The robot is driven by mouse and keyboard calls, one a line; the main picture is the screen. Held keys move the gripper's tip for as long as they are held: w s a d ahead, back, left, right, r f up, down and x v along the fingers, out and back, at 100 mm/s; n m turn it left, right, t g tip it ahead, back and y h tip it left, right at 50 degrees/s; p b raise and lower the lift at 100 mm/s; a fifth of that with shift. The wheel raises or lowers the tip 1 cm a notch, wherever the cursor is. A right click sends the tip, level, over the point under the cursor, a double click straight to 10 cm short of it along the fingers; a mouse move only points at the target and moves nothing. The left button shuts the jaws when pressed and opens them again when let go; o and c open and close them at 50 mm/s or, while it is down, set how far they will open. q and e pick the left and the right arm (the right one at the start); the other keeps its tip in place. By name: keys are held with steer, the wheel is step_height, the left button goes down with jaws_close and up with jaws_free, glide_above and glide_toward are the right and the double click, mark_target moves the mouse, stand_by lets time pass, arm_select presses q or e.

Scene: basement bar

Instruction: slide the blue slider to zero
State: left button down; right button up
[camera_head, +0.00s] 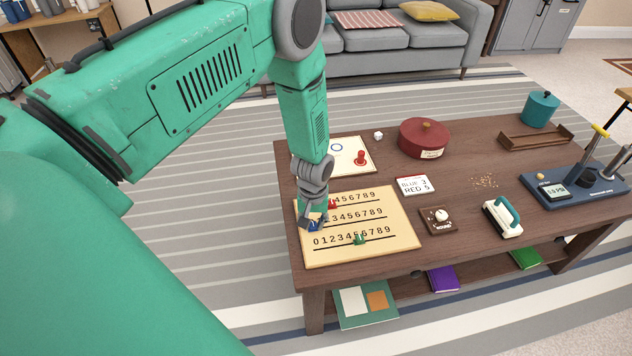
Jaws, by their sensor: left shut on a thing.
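The number board (396,232) is a pale wooden panel on the near left of the table, with three rows of digits and a slot line in each. The blue slider (317,226) is at the left end of the middle row, mostly hidden by my left gripper. My left gripper (311,221) points down and is shut on the blue slider. The red slider (332,204) is in the top row, close beside the gripper. The green slider (359,239) is near the middle of the bottom row. My right gripper is not in view.
The brown table (450,235) also carries a white card with BLUE and RED on it (414,186), a small knob box (438,219), a teal-handled brush (503,218) and a red lidded pot (424,138). A board with a red joystick (359,158) stands behind the number board.

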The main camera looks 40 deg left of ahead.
mark_target(312, 224)
arm_select(q)
steer(key=shift+s+d, duration=0.2)
steer(key=c, duration=1.4)
jaws_free()
steer(key=shift+a+f, duration=0.15)
steer(key=shift+a, duration=0.55)
steer(key=shift+w, duration=0.1)
steer(key=r, duration=0.4)
steer(key=d+r, duration=0.1)
steer(key=r, duration=0.1)
steer(key=shift+r, duration=0.1)
steer(key=r, duration=0.5)
steer(key=shift+a+r, duration=0.35)
steer(key=shift+a, duration=0.05)
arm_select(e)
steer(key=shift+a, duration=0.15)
arm_select(q)
steer(key=shift+a, duration=0.1)
